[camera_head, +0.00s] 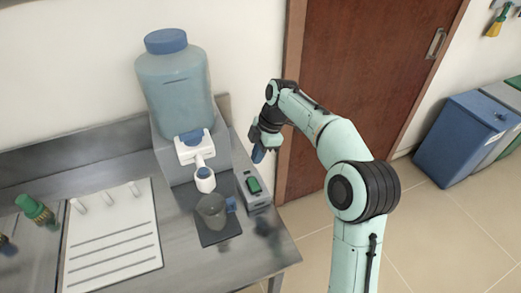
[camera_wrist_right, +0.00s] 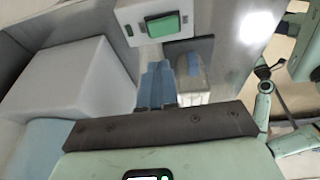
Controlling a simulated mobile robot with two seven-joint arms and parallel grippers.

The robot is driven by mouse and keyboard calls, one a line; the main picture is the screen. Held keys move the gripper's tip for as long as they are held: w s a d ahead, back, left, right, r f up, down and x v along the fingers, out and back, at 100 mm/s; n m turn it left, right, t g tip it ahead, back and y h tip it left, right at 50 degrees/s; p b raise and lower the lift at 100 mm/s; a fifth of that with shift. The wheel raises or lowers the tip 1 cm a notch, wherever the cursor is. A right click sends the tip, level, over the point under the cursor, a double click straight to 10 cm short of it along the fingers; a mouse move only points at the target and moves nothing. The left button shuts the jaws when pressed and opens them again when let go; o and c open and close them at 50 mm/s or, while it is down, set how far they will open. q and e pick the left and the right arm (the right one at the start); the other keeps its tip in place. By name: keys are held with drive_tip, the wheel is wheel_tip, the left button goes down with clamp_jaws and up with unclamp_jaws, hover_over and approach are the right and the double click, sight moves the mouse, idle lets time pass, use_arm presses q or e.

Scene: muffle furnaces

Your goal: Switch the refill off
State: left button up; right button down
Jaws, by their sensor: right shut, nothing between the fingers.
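The refill's switch is a green rocker (camera_head: 253,185) on a small grey box, on the bench right of the water dispenser. It also shows at the top of the right wrist view (camera_wrist_right: 163,25). The dispenser has a blue-capped bottle (camera_head: 175,90) and a white tap (camera_head: 204,180). A clear beaker (camera_head: 211,210) stands below the tap on a dark pad (camera_head: 221,236). My right gripper (camera_head: 258,155) is shut and empty, with its blue fingers pointing down above and behind the switch box. Its fingers (camera_wrist_right: 155,80) appear apart from the rocker. My left gripper is out of view.
A white slotted board (camera_head: 112,255) lies on the bench to the left, near a green-capped bottle (camera_head: 35,209). A wall rises behind the bench. A brown door (camera_head: 360,70) and blue bin (camera_head: 465,140) are to the right, with clear floor before them.

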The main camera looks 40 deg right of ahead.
sight(250, 180)
drive_tip(key=x, duration=0.5)
drive_tip(key=d+x, duration=0.1)
drive_tip(key=x, duration=0.1)
drive_tip(key=shift+a+f+b, duration=0.15)
drive_tip(key=shift+f+b, duration=0.15)
drive_tip(key=shift+f, duration=0.15)
drive_tip(key=shift+w+f, duration=0.1)
drive_tip(key=shift+f, duration=0.35)
